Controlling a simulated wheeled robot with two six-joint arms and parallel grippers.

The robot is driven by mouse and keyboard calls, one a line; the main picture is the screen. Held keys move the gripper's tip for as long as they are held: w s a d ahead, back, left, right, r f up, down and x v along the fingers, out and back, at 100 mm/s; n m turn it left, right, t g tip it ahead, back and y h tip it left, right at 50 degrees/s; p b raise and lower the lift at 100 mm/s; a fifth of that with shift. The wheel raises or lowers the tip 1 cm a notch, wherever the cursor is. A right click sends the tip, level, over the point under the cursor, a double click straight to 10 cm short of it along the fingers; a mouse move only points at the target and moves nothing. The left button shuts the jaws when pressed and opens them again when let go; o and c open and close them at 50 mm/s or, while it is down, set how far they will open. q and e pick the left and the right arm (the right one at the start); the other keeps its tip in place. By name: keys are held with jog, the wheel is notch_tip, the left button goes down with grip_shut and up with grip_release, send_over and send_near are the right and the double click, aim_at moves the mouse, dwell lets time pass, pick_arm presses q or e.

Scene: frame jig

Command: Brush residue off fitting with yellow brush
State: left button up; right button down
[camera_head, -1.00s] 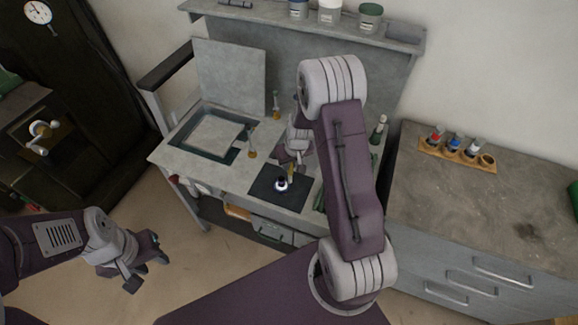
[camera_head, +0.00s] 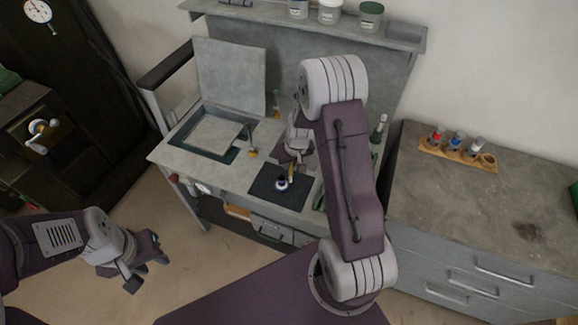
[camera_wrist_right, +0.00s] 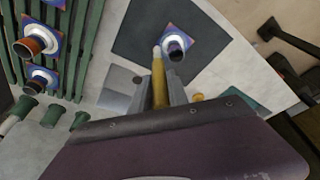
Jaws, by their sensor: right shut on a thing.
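My right gripper (camera_wrist_right: 160,98) is shut on the yellow brush (camera_wrist_right: 158,80), whose pale tip points at the fitting (camera_wrist_right: 175,46). The fitting has a pale ring and dark centre on a blue and orange square, on a dark mat (camera_wrist_right: 140,32). The tip appears right beside the fitting; I cannot tell if they touch. In the head view, the yellow brush (camera_head: 291,174) hangs from my right gripper (camera_head: 292,158), just above the fitting (camera_head: 281,183). My left gripper (camera_head: 146,264) is open and empty, away from the bench at lower left.
Small yellow-based tools stand on the bench, one (camera_head: 251,153) near a recessed tray (camera_head: 190,150). A wooden holder (camera_head: 457,155) with small bottles sits on the right cabinet. Jars line the shelf above.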

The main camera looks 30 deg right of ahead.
jog(key=shift+w, duration=0.1)
dwell(1.1)
jog(key=shift+s+a, duration=0.75)
jog(key=shift+a, duration=0.05)
jog(key=shift+r, duration=0.15)
notch_tip(320, 180, up, 7)
jog(key=p, duration=0.6)
